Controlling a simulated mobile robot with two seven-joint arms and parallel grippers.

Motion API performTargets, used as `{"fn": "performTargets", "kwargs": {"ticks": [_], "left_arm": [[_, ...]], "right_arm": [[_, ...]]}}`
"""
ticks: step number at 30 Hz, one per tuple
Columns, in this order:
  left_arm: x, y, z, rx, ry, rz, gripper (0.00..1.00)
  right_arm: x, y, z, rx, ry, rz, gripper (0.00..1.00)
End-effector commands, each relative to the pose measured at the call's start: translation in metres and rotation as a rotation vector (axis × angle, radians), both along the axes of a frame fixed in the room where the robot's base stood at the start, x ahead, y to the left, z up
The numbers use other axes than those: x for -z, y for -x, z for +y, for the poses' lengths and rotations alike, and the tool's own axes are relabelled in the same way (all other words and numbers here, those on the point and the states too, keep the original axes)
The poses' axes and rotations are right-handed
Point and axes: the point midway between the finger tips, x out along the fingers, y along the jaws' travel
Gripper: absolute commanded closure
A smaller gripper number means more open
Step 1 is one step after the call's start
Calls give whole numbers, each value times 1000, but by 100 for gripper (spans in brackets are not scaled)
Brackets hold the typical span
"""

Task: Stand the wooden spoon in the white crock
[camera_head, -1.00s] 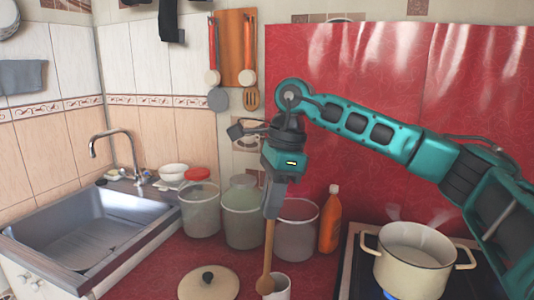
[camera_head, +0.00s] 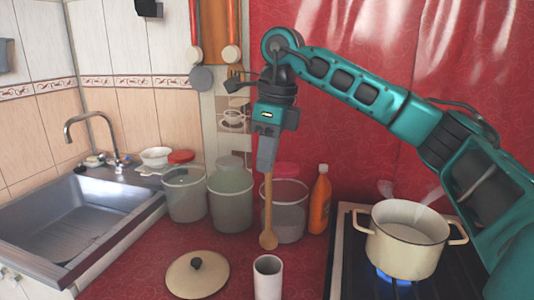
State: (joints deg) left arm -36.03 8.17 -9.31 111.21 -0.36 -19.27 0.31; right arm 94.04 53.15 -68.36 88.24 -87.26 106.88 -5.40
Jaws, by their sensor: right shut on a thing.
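The wooden spoon (camera_head: 268,212) hangs upright with its bowl end down. My right gripper (camera_head: 266,165) is shut on the upper end of its handle. The white crock (camera_head: 268,280) stands on the red counter at the bottom middle of the head view. The spoon's bowl appears above and behind the crock's rim in the picture, apart from it. The crock's mouth faces up and nothing sticks out of it. My left gripper is not in view.
Clear jars (camera_head: 231,199) and an orange bottle (camera_head: 319,200) stand behind the spoon. A lid (camera_head: 180,278) lies left of the crock. A steaming pot (camera_head: 405,241) sits on the stove at right, over a blue flame. A sink (camera_head: 70,225) is at left.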

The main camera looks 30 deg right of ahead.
Motion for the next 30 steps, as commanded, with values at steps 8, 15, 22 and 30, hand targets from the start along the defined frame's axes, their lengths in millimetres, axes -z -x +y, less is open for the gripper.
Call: {"fn": "performTargets", "kwargs": {"ticks": [8, 15, 22, 30], "left_arm": [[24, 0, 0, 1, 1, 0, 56], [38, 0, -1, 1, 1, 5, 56], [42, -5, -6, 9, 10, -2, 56], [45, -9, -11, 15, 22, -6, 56]], "right_arm": [[26, 0, 0, -1, -1, -1, 100], [45, 0, 0, -1, -1, -1, 100], [63, 0, 0, -1, 0, 0, 100], [85, 0, 0, 0, 0, 0, 100]]}}
